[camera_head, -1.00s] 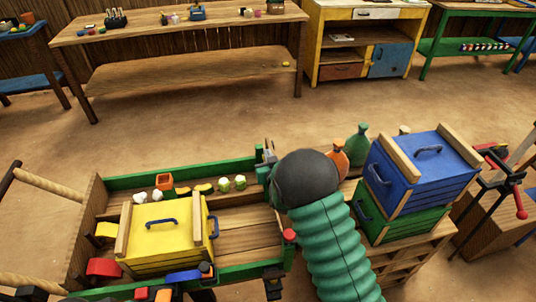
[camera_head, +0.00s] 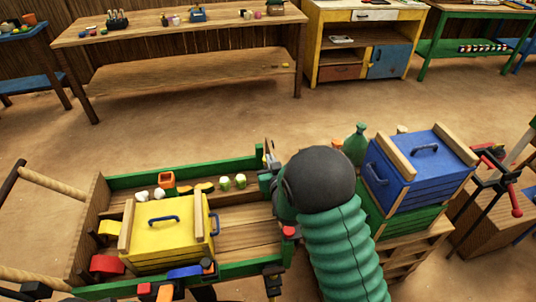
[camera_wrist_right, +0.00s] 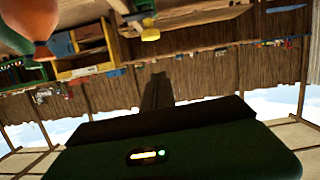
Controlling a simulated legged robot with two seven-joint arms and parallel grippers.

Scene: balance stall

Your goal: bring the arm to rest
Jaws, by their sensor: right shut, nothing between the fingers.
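My right arm, with its green ribbed sleeve (camera_head: 340,250) and dark round joint (camera_head: 318,180), reaches up from the bottom of the head view. My right gripper (camera_head: 268,172) shows partly at the left of that joint, beside the cart's right end. It is shut and empty; its fingertips are small and hard to make out. In the right wrist view a dark green part of my own with small lights fills the bottom. My left gripper is not in view.
A wooden cart with green rails (camera_head: 185,173) holds a yellow crate (camera_head: 165,240). Right of my arm, a blue crate (camera_head: 425,170) sits on a green crate (camera_head: 405,222). A green bottle (camera_head: 356,145) stands close behind the arm. An orange bottle (camera_wrist_right: 32,22) shows in the wrist view. Open floor lies beyond.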

